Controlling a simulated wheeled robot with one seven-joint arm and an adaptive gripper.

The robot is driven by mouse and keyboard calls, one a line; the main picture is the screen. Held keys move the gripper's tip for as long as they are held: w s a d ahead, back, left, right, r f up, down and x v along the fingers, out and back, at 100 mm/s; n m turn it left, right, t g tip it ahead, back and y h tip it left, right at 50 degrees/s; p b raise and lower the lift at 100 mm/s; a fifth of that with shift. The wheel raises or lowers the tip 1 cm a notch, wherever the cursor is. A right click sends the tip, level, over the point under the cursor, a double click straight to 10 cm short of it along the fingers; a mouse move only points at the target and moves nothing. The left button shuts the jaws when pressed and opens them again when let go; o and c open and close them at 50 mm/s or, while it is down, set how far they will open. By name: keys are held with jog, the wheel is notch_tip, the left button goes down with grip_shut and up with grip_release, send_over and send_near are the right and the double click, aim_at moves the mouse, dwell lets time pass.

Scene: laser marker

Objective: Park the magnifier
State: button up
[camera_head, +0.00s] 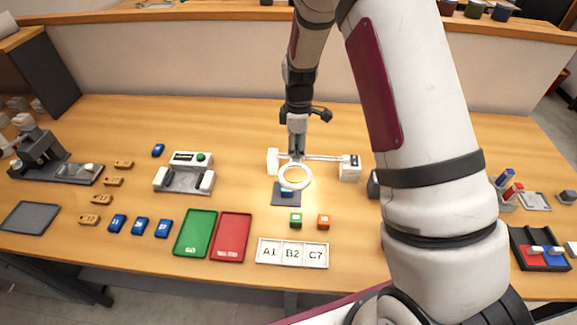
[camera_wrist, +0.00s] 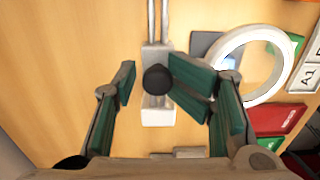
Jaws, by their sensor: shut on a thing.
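The magnifier is a white ring (camera_head: 295,177) on a slider on a white rail (camera_head: 325,157) between two white posts. In the wrist view the ring (camera_wrist: 232,49) lies to the right of my gripper. My gripper (camera_head: 296,150) points down at the rail, just behind the ring.
In front stand a green block (camera_head: 296,220), an orange block (camera_head: 324,222) and a white label tray (camera_head: 291,266). Green (camera_head: 195,245) and red (camera_head: 232,215) trays lie to the left, with a grey fixture (camera_head: 184,179) behind. Bare table lies behind the rail.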

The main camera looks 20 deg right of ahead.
jog(key=s+d+p, duration=0.1)
jog(key=s+d, duration=0.2)
jog(key=d, duration=0.5)
jog(key=shift+d, duration=0.35)
jog(key=o, duration=0.5)
jog(key=shift+f, duration=0.1)
jog(key=shift+s+a+p, duration=0.1)
jog(key=shift+p, duration=0.2)
notch_tip(320, 180, up, 7)
jog(key=p, duration=0.2)
send_over(328, 157)
jog(key=shift+s, duration=0.15)
dwell(0.5)
